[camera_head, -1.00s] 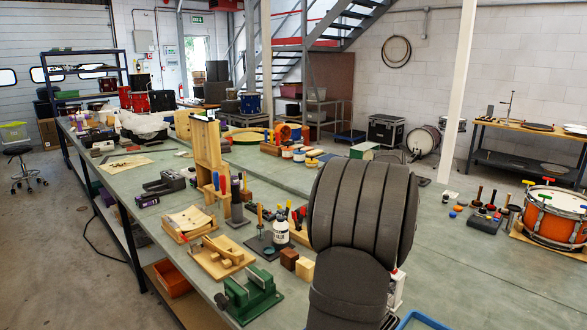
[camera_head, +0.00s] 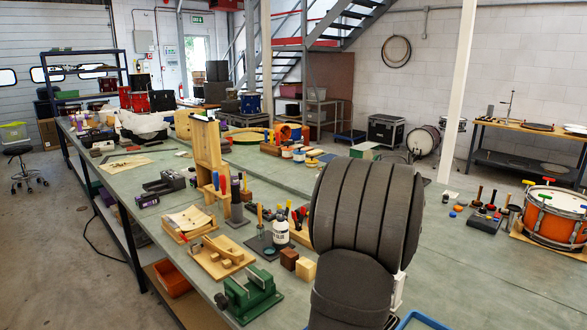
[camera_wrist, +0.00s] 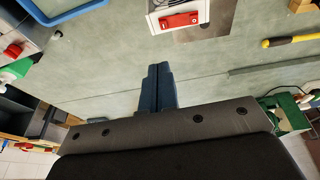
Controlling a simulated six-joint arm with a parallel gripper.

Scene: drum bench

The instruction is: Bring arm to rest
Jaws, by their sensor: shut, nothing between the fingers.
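My gripper (camera_wrist: 158,88) shows in the wrist view with its two dark blue fingers together and nothing between them. It is above the grey-green bench top (camera_wrist: 100,75) and apart from the things on it. In the head view my padded grey arm covers the middle right of the bench (camera_head: 455,250), and the gripper itself is hidden there.
A white box with a red label (camera_wrist: 178,18) stands ahead of the fingers. A blue tray (camera_wrist: 62,12) is at upper left. A yellow-handled tool (camera_wrist: 290,41) lies at right. A green vise-like tool (camera_head: 252,295) and an orange drum (camera_head: 555,215) flank my arm.

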